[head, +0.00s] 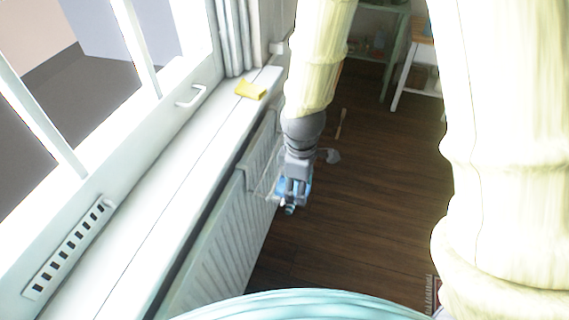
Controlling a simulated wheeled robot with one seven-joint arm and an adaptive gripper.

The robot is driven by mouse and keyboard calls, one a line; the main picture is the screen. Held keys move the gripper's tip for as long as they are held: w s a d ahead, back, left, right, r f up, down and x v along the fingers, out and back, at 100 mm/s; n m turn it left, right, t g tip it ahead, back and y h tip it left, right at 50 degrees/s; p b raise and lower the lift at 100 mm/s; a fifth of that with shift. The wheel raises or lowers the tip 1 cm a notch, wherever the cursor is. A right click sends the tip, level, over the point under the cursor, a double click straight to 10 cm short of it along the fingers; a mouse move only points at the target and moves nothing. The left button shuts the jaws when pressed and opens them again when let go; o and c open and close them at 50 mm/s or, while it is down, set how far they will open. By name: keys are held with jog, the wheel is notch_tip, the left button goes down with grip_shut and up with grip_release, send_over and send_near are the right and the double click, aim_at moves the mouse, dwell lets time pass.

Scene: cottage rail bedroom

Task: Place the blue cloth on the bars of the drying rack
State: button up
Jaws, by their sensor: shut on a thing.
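My gripper (291,206) points down beside the radiator, in the middle of the head view. It is shut on the blue cloth (307,191), of which only small blue patches show around the fingers. The drying rack (265,186) is a thin pale wire frame at the radiator's front, just left of my gripper. The cloth is close to its bars, but I cannot tell whether they touch. My gripper and wrist hide most of the cloth and part of the rack.
A white radiator (222,245) stands under the window sill (165,205). A yellow cloth (250,90) lies on the sill. A grey-headed long-handled tool (329,156) is on the dark wooden floor (375,215). A green shelf (393,60) and white-legged table (404,76) stand behind. Open floor lies right.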

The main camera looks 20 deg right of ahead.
jog(key=w+d+f, duration=0.1)
jog(key=w+f, duration=0.1)
jog(key=w, duration=0.5)
jog(key=w+f+p, duration=0.1)
jog(key=w+f, duration=0.2)
jog(key=w, duration=0.5)
jog(key=shift+w+d, duration=0.25)
jog(key=shift+d, duration=0.15)
jog(key=o, duration=0.9)
jog(key=shift+f, duration=0.15)
jog(key=shift+o, duration=0.3)
notch_tip(320, 180, up, 12)
